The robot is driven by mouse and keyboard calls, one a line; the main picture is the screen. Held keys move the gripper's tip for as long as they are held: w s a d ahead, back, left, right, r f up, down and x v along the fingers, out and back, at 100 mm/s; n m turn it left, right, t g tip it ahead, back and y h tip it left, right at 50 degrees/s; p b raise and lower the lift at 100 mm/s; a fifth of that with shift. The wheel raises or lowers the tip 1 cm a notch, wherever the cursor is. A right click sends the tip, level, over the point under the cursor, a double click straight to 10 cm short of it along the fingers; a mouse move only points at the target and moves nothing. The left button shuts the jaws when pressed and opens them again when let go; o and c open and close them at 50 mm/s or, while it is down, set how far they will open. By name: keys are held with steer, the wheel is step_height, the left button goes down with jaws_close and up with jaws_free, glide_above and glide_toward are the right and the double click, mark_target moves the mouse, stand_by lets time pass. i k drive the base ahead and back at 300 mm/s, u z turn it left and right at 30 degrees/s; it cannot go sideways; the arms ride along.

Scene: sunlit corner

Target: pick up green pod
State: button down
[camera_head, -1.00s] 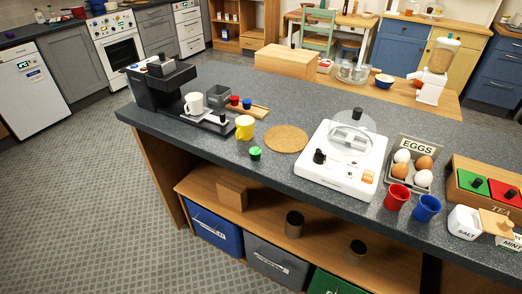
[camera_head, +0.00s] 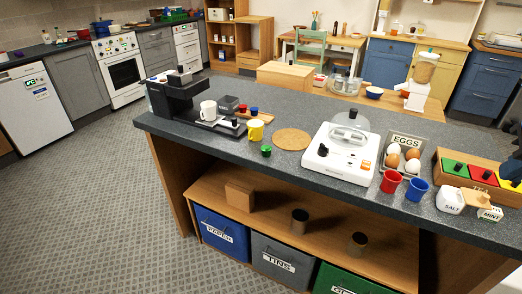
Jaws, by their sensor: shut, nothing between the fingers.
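The green pod (camera_head: 266,151) is a small green cup-like piece. It stands on the dark speckled worktop (camera_head: 225,148) near its front edge, in front of the yellow mug (camera_head: 255,131) and left of the round cork mat (camera_head: 292,139). Nothing covers it. I cannot make out my gripper in this view.
A black coffee machine (camera_head: 180,103) with a white mug (camera_head: 208,110) stands left of the pod. A white appliance (camera_head: 340,152), red cup (camera_head: 391,181), blue cup (camera_head: 417,189) and egg tray (camera_head: 403,153) stand to the right. The worktop immediately around the pod is clear.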

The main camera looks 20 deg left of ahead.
mark_target(266, 149)
steer(key=u, duration=1)
steer(key=i, duration=0.55)
steer(key=u, duration=0.3)
steer(key=k, duration=1.65)
steer(key=u, duration=0.6)
steer(key=i, duration=1.45)
steer(key=z, duration=0.3)
